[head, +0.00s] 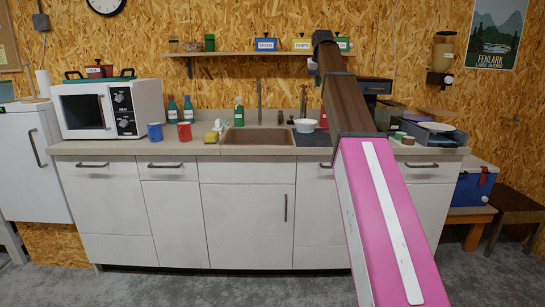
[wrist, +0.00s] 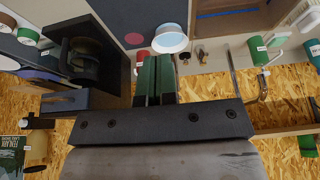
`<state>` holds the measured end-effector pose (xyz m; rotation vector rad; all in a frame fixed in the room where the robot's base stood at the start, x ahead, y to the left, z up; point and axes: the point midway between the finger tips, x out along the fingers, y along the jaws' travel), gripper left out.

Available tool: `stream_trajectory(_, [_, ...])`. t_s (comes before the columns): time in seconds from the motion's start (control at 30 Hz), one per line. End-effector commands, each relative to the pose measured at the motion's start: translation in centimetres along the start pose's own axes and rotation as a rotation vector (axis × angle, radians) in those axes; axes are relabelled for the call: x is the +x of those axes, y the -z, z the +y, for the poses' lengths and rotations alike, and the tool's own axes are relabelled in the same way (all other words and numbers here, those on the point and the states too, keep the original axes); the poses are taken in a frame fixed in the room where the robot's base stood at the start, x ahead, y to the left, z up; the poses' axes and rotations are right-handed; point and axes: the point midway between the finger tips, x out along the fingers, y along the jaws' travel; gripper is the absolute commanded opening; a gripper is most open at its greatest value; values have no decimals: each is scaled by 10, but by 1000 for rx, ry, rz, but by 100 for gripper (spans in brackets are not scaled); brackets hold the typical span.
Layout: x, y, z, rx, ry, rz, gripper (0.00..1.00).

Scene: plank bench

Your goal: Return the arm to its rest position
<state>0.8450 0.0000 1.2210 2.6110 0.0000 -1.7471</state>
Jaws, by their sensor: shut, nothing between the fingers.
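My arm (head: 385,215) rises from the lower right of the head view, pink below and brown above, to a bend in front of the wall shelf. My gripper is not clearly visible there, hidden behind the arm. In the wrist view my gripper (wrist: 158,78) shows two green fingers side by side, shut, with nothing held between them. A white bowl (wrist: 172,39) appears just past the fingertips, apart from them as far as I can tell. The bowl also stands on the counter in the head view (head: 305,126).
The counter (head: 265,151) holds a microwave (head: 105,108), a blue mug (head: 155,132), a red mug (head: 184,131), bottles and a sink (head: 256,139). A shelf (head: 240,54) with tins runs above. A dark machine (wrist: 85,55) stands close beside the fingers. The floor in front is clear.

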Motion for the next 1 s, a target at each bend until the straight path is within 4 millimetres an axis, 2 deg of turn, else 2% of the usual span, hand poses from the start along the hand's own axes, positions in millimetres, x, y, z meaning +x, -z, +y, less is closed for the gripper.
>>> stream_trajectory(0.23, [36, -20, 0, 0, 0, -18, 0])
stream_trajectory(0.37, [64, -35, 0, 0, 0, -32, 0])
stream_trajectory(0.57, [121, -71, 0, 0, 0, -62, 0])
stream_trajectory(0.8, [216, -146, 0, 0, 0, -118, 0])
stream_trajectory(1.0, [285, -215, 0, 0, 0, -166, 0])
